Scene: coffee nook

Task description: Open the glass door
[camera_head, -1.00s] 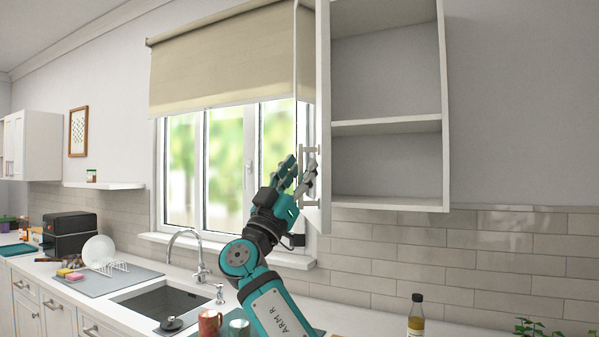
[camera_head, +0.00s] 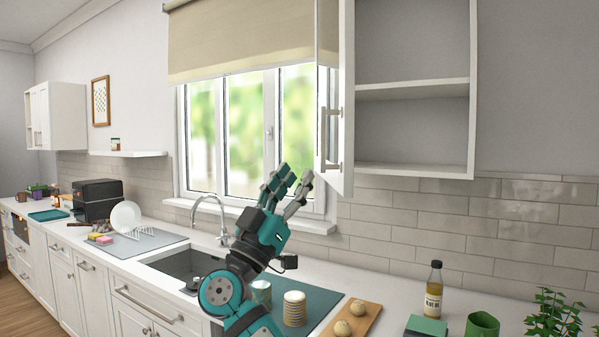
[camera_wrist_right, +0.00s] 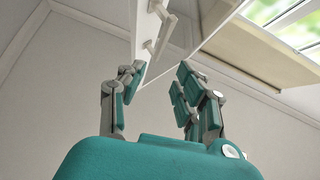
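The glass door (camera_head: 347,100) of the wall cabinet (camera_head: 473,90) stands swung open, seen nearly edge-on, at the left side of the cabinet. Its bar handle (camera_head: 324,140) is on the face toward the window. My right gripper (camera_head: 290,178) is below and left of the handle, apart from it. In the right wrist view, the gripper (camera_wrist_right: 160,88) has its fingers spread with nothing between them. The door's underside and handle (camera_wrist_right: 156,30) show beyond the fingertips there. My left gripper is not in view.
The cabinet's visible shelves are empty. The window (camera_head: 240,135) and beige blind (camera_head: 240,45) are left of the door. Below are a faucet (camera_head: 208,205), a bottle (camera_head: 433,290), a wooden board (camera_head: 368,318) and a green mug (camera_head: 482,326).

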